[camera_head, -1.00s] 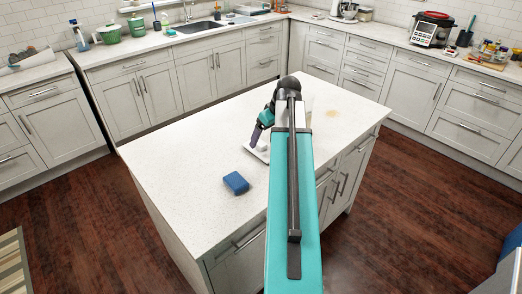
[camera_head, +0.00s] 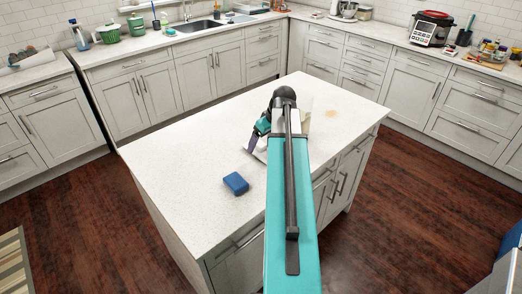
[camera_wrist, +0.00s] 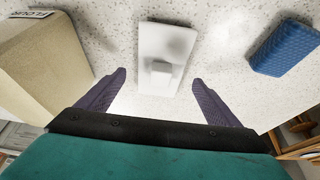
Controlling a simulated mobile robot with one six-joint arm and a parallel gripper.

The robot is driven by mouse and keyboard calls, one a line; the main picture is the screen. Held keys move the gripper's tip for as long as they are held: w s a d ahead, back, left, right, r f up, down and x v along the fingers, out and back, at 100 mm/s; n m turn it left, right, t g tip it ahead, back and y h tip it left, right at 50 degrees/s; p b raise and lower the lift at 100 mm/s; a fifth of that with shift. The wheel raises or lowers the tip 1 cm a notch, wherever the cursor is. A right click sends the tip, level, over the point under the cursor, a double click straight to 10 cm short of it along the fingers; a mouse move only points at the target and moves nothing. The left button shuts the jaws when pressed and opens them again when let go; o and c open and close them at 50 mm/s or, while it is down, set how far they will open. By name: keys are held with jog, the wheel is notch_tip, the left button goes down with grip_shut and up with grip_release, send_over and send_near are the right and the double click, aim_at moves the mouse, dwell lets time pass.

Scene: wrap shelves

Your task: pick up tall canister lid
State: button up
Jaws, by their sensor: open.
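The lid looks like a flat white rectangular plate (camera_wrist: 153,36) with a raised block-like knob (camera_wrist: 161,74), lying on the speckled white worktop. In the head view only a pale edge of the lid (camera_head: 262,156) shows beside my gripper (camera_head: 251,145). In the wrist view my gripper (camera_wrist: 158,82) is open, its two purple fingers on either side of the knob and apart from it. Nothing is between the fingers but the knob area. Whether the fingertips are level with the knob is hard to tell.
A tan box-like canister labelled FLOUR (camera_wrist: 40,65) stands left of my fingers in the wrist view; in the head view it is mostly hidden behind my arm. A blue sponge (camera_head: 236,183) lies near the front of the island (camera_head: 190,160). The island's left part is clear.

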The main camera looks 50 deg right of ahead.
jog(key=shift+p+x, duration=0.45)
jog(key=shift+x, duration=1.05)
jog(key=shift+c, duration=0.2)
jog(key=c, duration=1.1)
jog(key=shift+r, duration=0.15)
jog(key=shift+c, duration=0.2)
jog(key=shift+r+b, duration=0.85)
jog(key=shift+r, duration=0.65)
jog(key=s+b, duration=0.1)
jog(key=s, duration=0.4)
jog(key=s+d+r+b, duration=0.1)
jog(key=s+b, duration=0.1)
jog(key=s, duration=0.3)
jog(key=s+b, duration=0.1)
jog(key=s, duration=0.5)
jog(key=shift+d+r, duration=0.3)
jog(key=shift+r, duration=0.1)
jog(key=shift+w, duration=0.1)
